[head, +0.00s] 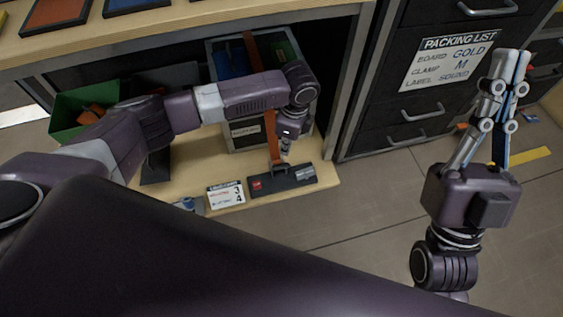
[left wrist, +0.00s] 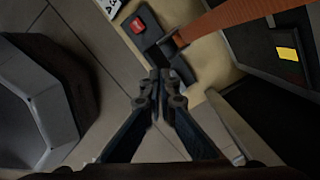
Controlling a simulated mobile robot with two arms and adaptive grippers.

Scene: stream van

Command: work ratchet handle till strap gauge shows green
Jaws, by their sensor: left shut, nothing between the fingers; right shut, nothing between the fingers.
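The ratchet unit (head: 298,181) is a dark bar on the low wooden shelf's front edge, with a red patch (head: 256,184) at its left end and a grey part at its right. I cannot tell for sure whether the red patch is the gauge; no green shows on the unit. An orange strap (head: 273,140) runs from it up over the grey crate. My left gripper (head: 285,152) is shut and empty just above the unit; its fingers (left wrist: 160,76) are together beside the unit (left wrist: 158,40) in the left wrist view. My right gripper (head: 514,54) is shut and empty, far right.
The grey crate (head: 248,137) stands on the shelf (head: 318,178) under the workbench. A card (head: 225,195) lies left of the unit, and a green bin (head: 72,125) stands at left. A drawer cabinet (head: 385,118) with a packing list is at right. The floor in front is clear.

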